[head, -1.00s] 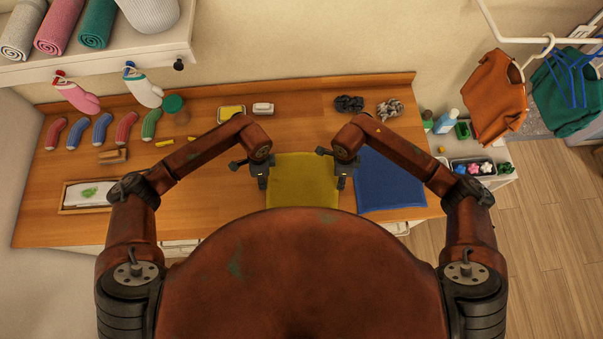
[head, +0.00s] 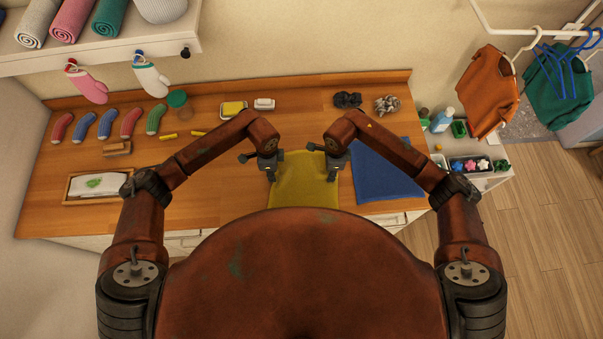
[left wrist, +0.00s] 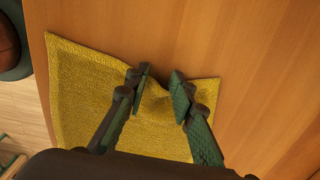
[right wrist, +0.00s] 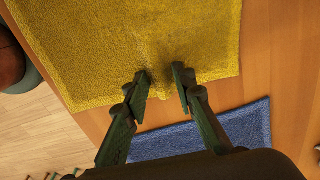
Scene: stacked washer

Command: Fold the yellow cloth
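The yellow cloth (head: 302,190) lies on the wooden counter, its near part hidden behind my body in the head view. My left gripper (head: 271,176) is at its left side. In the left wrist view its fingers (left wrist: 159,76) stand apart on both sides of a raised, rumpled bit of cloth (left wrist: 85,95) at the edge. My right gripper (head: 331,172) is at the right side. In the right wrist view its fingers (right wrist: 161,73) stand apart, with slightly rumpled cloth (right wrist: 110,40) at the edge between them. Neither gripper visibly pinches the cloth.
A blue cloth (head: 385,172) lies just right of the yellow one. Socks (head: 108,124), a tray with a white item (head: 70,199) and soap dishes (head: 233,108) stand left and behind. Dark bundles (head: 347,100) lie at the back. Bare counter lies left of the yellow cloth.

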